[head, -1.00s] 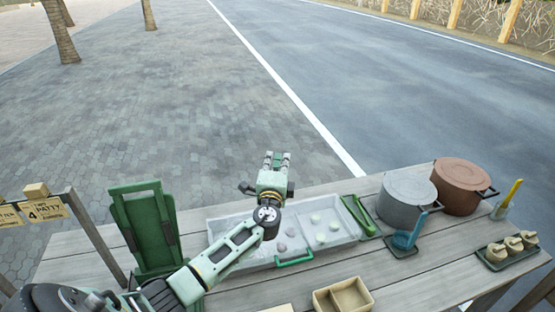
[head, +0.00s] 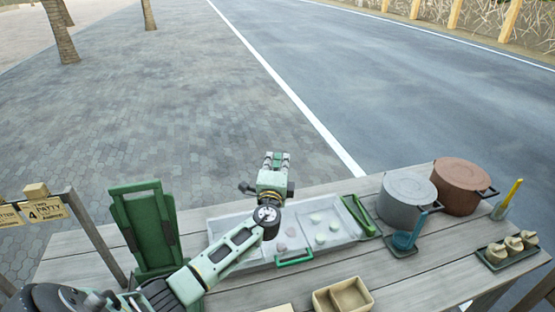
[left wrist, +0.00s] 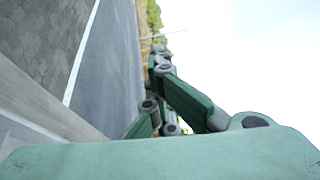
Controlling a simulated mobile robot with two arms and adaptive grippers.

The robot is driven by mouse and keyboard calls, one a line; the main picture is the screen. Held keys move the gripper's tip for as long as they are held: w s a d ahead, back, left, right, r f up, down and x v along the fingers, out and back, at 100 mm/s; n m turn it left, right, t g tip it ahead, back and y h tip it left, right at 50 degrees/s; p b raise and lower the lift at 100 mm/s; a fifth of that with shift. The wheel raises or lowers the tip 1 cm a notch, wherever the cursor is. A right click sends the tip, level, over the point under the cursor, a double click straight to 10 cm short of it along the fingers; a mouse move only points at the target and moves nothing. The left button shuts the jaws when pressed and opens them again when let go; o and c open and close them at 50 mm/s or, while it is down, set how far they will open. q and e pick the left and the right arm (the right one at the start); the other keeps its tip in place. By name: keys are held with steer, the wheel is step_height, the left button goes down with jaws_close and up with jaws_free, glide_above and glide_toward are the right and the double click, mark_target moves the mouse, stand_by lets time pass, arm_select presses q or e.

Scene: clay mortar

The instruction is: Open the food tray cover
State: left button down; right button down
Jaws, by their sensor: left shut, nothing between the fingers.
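The food tray (head: 222,228) is a pale shallow tray on the wooden table, with several small pale round pieces showing in it. A green handle (head: 294,258) shows at its near edge; I cannot tell the cover clearly apart from the tray. My left arm crosses over the left part of the tray and hides some of it. My left gripper (head: 275,158) is shut and empty, past the tray's far edge, pointing away, apart from the handle. In the left wrist view, its green and grey fingers (left wrist: 160,58) show against road and sky. My right gripper is not in view.
Green tongs (head: 360,215) lie at the tray's right end. A wooden box (head: 342,297) is in front. A green upright stand (head: 147,230) is left of the tray.

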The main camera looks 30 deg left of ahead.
arm_select(q)
steer(key=c, duration=2.5)
jaws_free()
steer(key=o, duration=0.3)
steer(key=shift+o, duration=0.2)
steer(key=shift+s, duration=0.1)
steer(key=v, duration=1.2)
